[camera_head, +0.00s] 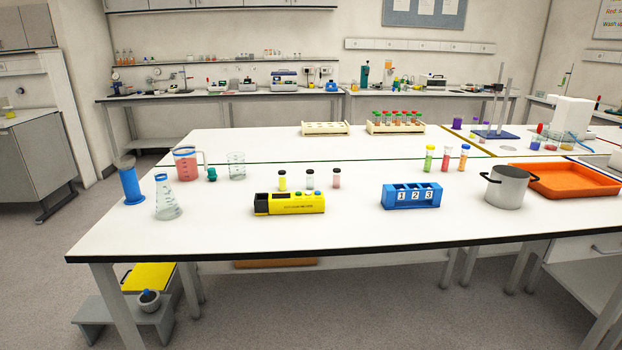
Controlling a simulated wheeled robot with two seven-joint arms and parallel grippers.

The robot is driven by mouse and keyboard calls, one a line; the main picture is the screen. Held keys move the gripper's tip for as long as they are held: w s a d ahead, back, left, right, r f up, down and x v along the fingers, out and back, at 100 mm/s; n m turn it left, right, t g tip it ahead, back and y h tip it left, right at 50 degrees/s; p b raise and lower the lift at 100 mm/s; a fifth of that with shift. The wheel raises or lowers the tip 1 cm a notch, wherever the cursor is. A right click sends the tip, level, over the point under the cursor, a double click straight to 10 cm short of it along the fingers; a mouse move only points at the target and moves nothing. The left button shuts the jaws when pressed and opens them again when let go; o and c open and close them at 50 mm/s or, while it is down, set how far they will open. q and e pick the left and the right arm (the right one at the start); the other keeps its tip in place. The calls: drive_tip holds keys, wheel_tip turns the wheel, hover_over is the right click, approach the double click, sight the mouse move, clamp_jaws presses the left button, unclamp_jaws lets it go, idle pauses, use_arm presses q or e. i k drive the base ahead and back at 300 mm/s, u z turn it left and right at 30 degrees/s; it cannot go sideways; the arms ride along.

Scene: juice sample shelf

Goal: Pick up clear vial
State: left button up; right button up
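Three small dark-capped vials stand upright in a row on the white lab table (232,215). The clear vial (310,181) is the middle one. A yellow vial (282,184) stands to its left and a pink vial (336,181) to its right, each a small gap apart. Nothing covers the clear vial. Neither of my grippers shows in the head view.
A yellow device (290,206) lies in front of the vials, and a blue numbered rack (411,197) stands to the right. A beaker (236,166), pink jug (186,164), flask (167,200) and blue cylinder (131,185) are left. A pot (506,189) and orange tray (570,180) are right.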

sight(310, 176)
drive_tip(key=z, duration=0.6)
drive_tip(key=i, duration=0.5)
drive_tip(key=z, duration=0.65)
drive_tip(key=i, duration=0.75)
drive_tip(key=u, duration=0.3)
